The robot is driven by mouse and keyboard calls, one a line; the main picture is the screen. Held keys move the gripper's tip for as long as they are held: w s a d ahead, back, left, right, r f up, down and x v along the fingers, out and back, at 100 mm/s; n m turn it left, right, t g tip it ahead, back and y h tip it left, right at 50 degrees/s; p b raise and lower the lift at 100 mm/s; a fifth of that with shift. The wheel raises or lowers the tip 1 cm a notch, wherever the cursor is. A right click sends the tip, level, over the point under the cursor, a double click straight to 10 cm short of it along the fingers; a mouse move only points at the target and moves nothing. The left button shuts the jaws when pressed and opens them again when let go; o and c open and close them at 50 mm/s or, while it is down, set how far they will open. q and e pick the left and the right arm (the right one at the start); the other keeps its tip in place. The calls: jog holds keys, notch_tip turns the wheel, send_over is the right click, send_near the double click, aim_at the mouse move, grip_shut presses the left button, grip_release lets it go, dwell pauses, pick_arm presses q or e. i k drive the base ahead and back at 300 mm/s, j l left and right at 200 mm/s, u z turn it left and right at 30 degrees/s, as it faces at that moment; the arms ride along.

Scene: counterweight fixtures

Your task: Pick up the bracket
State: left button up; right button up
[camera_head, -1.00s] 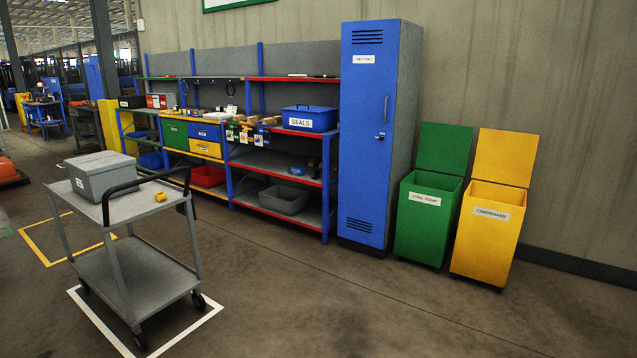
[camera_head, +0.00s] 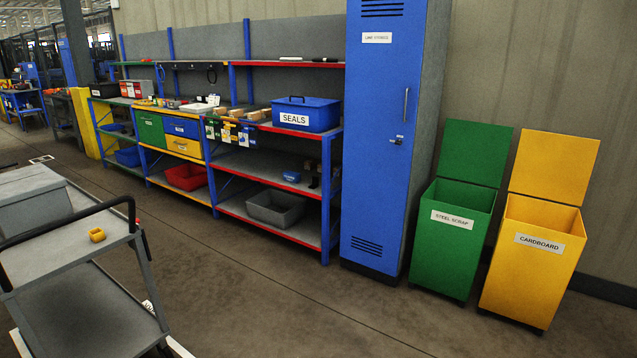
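I cannot pick out the bracket for certain at this distance. A small dark upright piece (camera_head: 315,176) stands on the middle shelf of the blue rack, right of a small blue item (camera_head: 291,176); its shape is too small to tell. A small yellow piece with an opening (camera_head: 97,234) lies on the grey cart's top near its right edge. Neither gripper is in view.
The grey cart (camera_head: 50,258) with a grey box (camera_head: 32,200) stands at the lower left. The blue rack (camera_head: 328,200) holds a SEALS box (camera_head: 306,115) and several bins. A blue locker (camera_head: 375,150), green bin (camera_head: 440,245) and yellow bin (camera_head: 530,275) stand right. Middle floor is clear.

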aim_at(316, 180)
jog(key=i, duration=2.75)
jog(key=i+z, duration=0.1)
jog(key=i, duration=0.45)
jog(key=i+j+z, duration=0.15)
jog(key=i, duration=0.45)
jog(key=i+j+z, duration=0.1)
jog(key=i, duration=0.45)
jog(key=i+j+z, duration=0.1)
jog(key=i+j, duration=0.15)
jog(key=i, duration=0.3)
